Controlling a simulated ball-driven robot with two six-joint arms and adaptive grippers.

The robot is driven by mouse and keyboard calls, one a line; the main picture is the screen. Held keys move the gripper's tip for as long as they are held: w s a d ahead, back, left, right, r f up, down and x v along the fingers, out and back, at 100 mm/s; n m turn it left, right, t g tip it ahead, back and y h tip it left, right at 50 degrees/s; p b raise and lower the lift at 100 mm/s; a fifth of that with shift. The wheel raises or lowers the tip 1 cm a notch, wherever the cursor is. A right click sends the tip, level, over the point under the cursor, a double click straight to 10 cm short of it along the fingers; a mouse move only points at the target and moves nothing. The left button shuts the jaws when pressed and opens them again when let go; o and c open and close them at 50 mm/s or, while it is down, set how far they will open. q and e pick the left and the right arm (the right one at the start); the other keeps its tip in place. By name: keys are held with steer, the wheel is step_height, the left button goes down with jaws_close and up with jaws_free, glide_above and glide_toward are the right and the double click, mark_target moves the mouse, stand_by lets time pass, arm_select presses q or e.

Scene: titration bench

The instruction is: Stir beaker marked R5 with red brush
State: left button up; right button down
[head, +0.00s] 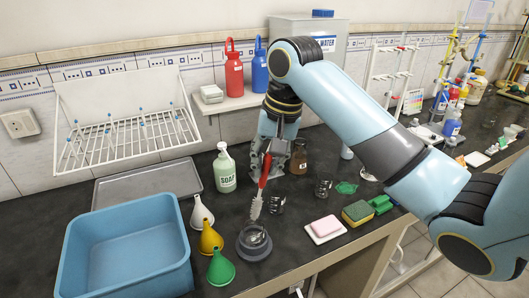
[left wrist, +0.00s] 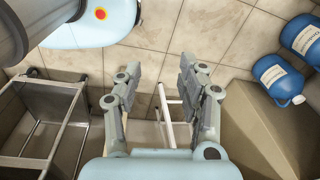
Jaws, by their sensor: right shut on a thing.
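My right gripper (head: 267,152) is shut on the red brush (head: 265,172), by its red handle. The brush hangs down with its grey bristles (head: 257,207) lowest, at or just above a glass beaker (head: 254,237) on a round grey base. I cannot tell whether the bristle tip is inside the beaker. Two more small beakers stand to the right, one close by (head: 276,204) and one farther off (head: 322,188). No R5 mark is readable on any of them. My left gripper (left wrist: 168,75) is open and empty in the left wrist view, above the tiled floor.
White, yellow (head: 210,237) and green (head: 221,268) funnels stand left of the beaker, beside a blue basin (head: 125,250). A soap bottle (head: 224,170) and brown bottle (head: 299,157) stand behind. A pink soap dish (head: 325,229) and sponge (head: 357,213) lie right. Blue water jugs (left wrist: 275,80) are on the floor.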

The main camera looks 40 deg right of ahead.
steer(key=x, duration=0.2)
steer(key=s+b+x, duration=0.1)
steer(key=x, duration=0.2)
steer(key=shift+d+f, duration=0.15)
steer(key=shift+f, duration=0.05)
arm_select(q)
steer(key=shift+w+f+b, duration=0.4)
steer(key=shift+f+b, duration=0.2)
steer(key=shift+f, duration=0.2)
steer(key=shift+w+f+b, duration=0.4)
steer(key=shift+f+b, duration=0.15)
steer(key=shift+f, duration=0.25)
arm_select(e)
steer(key=shift+x, duration=2.45)
arm_select(q)
steer(key=shift+w+r, duration=0.1)
steer(key=shift+r, duration=0.05)
arm_select(e)
steer(key=shift+d, duration=0.15)
